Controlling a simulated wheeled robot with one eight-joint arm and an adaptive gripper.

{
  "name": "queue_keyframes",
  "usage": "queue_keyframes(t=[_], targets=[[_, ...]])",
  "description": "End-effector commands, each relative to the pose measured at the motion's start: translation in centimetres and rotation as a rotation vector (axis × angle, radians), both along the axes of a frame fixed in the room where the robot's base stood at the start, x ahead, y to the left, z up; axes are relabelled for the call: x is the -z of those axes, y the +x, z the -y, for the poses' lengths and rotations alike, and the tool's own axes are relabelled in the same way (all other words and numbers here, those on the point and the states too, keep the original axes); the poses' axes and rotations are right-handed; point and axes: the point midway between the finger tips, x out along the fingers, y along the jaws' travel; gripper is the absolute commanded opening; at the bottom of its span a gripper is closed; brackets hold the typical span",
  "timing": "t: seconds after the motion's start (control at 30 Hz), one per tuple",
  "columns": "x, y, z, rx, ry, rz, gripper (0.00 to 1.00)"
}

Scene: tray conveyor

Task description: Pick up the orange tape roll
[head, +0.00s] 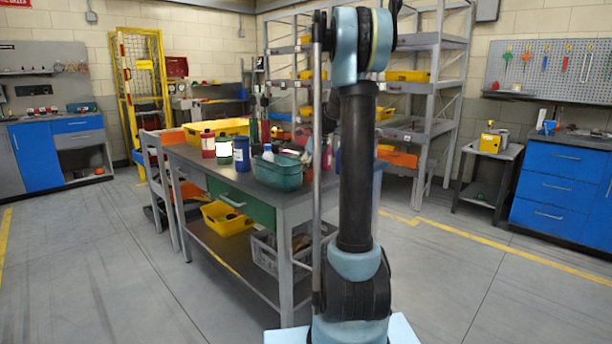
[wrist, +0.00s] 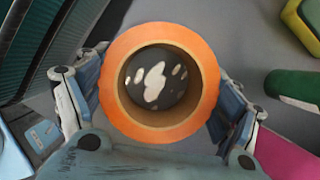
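In the wrist view the orange tape roll (wrist: 206,70) sits between the two fingers of my gripper (wrist: 160,95), with its round hole facing the camera. A finger lies close along its left side and another along its right side, with almost no gap showing. I cannot tell whether the fingers press on it. Through the hole I see a dark surface with white patches; I cannot tell whether the roll rests on it or is raised above it. In the head view my arm covers the gripper, and I cannot make out the roll.
In the wrist view a dark green ribbed wall (wrist: 25,45) is at upper left, with a green object (wrist: 290,85), yellow container (wrist: 305,25) and pink item (wrist: 285,155) at right. In the head view the workbench (head: 185,155) holds bottles and a green basket (head: 277,172).

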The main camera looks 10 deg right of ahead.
Motion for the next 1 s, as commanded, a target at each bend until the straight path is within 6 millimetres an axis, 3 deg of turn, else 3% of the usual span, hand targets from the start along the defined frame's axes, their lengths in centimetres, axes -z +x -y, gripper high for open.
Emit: queue_keyframes(t=[0.37,0.8,1.0], targets=[[-0.7,0.0,0.0,0.0,0.0,0.001,0.55],[-7.8,0.0,0.0,0.0,0.0,0.0,0.55],[-9.7,0.0,0.0,0.0,0.0,0.0,0.55]])
